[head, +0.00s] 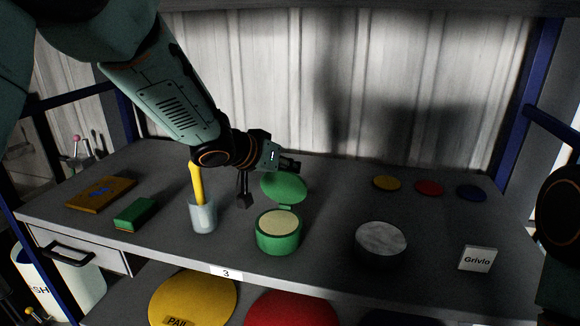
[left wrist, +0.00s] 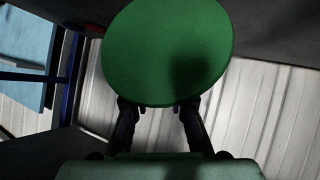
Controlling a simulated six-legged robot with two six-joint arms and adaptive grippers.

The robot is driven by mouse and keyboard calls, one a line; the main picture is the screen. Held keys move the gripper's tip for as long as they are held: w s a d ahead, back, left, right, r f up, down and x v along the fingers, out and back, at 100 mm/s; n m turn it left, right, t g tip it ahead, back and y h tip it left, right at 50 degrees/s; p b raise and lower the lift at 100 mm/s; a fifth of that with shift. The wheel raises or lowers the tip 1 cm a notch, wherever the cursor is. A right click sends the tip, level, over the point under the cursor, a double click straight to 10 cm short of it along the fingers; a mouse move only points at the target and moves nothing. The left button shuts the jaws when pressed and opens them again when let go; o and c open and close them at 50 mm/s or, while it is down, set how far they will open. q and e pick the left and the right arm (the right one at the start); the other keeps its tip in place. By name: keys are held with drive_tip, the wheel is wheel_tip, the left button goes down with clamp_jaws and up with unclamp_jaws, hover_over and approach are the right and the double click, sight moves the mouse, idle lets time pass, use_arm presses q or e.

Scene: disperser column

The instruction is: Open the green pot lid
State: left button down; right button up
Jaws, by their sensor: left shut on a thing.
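The green pot (head: 278,238) stands on the grey shelf, and its open top shows a pale, cream-coloured content. Its green lid (head: 284,187) is raised and tilted up behind the pot, next to a small green hinge piece at the rim. My left gripper (head: 290,164) is at the upper edge of the lid. In the left wrist view the lid (left wrist: 167,50) is a large green disc, with the two fingers (left wrist: 158,108) of my left gripper shut at its near edge. The fingertips are partly hidden by the lid. My right gripper is not seen; only a dark arm part shows at the right edge.
A grey cup (head: 203,217) with a yellow-handled tool (head: 196,184) stands left of the pot. Further left are a green block (head: 136,212) and an orange-brown board (head: 100,194). A pale round disc (head: 381,239), a "Grivlo" card (head: 478,258) and coloured discs (head: 429,187) lie right.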

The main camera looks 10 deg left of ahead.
use_arm(q)
drive_tip(key=shift+s+f, duration=0.15)
drive_tip(key=shift+f, duration=0.3)
idle(0.5)
drive_tip(key=c, duration=1.7)
unclamp_jaws()
drive_tip(key=o, duration=0.4)
drive_tip(key=shift+a+r, duration=0.1)
drive_tip(key=shift+a, duration=0.2)
drive_tip(key=shift+o, duration=0.2)
drive_tip(key=shift+w, duration=0.25)
drive_tip(key=shift+d, duration=0.15)
drive_tip(key=v, duration=1.2)
drive_tip(key=shift+w, duration=0.1)
